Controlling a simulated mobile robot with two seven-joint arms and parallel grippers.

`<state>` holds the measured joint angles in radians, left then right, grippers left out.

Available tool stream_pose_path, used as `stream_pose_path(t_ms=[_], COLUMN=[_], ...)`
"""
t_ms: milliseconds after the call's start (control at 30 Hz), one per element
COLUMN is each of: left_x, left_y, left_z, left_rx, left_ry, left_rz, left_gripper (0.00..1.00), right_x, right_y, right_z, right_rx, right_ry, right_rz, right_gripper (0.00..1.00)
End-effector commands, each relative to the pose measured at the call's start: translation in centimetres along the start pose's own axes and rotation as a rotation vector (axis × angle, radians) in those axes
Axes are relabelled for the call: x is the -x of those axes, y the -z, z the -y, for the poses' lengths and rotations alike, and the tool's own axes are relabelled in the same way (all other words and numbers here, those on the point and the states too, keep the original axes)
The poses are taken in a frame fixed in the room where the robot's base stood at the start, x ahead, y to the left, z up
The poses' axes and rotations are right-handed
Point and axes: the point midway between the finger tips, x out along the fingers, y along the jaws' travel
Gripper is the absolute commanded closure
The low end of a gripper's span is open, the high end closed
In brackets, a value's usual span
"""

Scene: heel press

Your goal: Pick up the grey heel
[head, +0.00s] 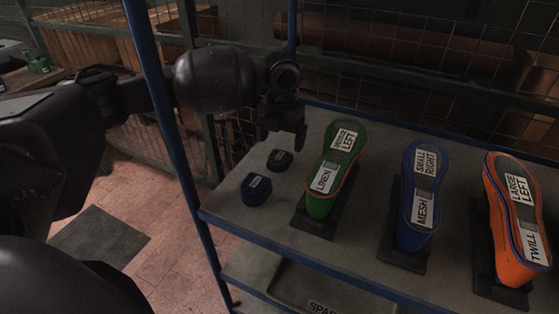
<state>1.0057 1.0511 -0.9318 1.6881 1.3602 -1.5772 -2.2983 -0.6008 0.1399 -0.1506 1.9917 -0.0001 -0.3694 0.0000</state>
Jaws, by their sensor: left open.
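A small dark grey heel (279,161) with a pale label on top lies on the grey shelf top (262,229), near its left end. My left gripper (283,137) is open, above and slightly behind the grey heel in the head view. It points downward, and nothing shows between its fingers. A gap shows between the fingertips and the heel, but its height is hard to judge. A dark blue heel (256,190) with a pale label sits just in front and to the left of the grey one. My right gripper is out of view.
On the shelf's right stand a green shoe form (320,203) marked LINEN, a blue one (411,232) marked MESH and an orange one (499,220) marked TWILL, on dark stands. A blue post (163,120) rises at the shelf's left. Wire mesh stands behind.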

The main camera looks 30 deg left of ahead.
Motion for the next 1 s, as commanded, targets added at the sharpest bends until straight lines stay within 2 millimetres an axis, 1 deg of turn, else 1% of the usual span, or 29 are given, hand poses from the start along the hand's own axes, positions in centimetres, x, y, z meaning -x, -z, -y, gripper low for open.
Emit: stream_pose_path(t_ms=[167,300,433,500,700,967,1000], left_x=[-1.3,-3.3,-4.8,-5.2,-5.1,-5.1,-5.1], left_y=[0.0,0.0,0.0,0.0,-0.1,-0.1,-0.1], left_z=[-0.1,-0.1,-0.1,-0.1,-0.1,-0.1,-0.1], left_rx=[0.001,0.002,0.001,0.001,0.001,0.001,0.001], left_ry=[0.0,0.0,0.0,0.001,0.001,0.0,0.0], left_rz=[-0.001,-0.002,-0.001,0.0,0.001,0.001,0.001], left_gripper=[0.1,0.1,0.1,0.1,0.1,0.5,0.56], right_x=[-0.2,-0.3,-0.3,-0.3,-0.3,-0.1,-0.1], right_y=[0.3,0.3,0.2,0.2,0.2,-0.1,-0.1], right_z=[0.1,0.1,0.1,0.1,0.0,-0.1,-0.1], right_rx=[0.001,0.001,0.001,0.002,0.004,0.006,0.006], right_ry=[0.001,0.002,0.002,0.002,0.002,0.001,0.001], right_rz=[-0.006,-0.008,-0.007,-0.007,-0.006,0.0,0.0], right_gripper=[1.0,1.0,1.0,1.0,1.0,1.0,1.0])
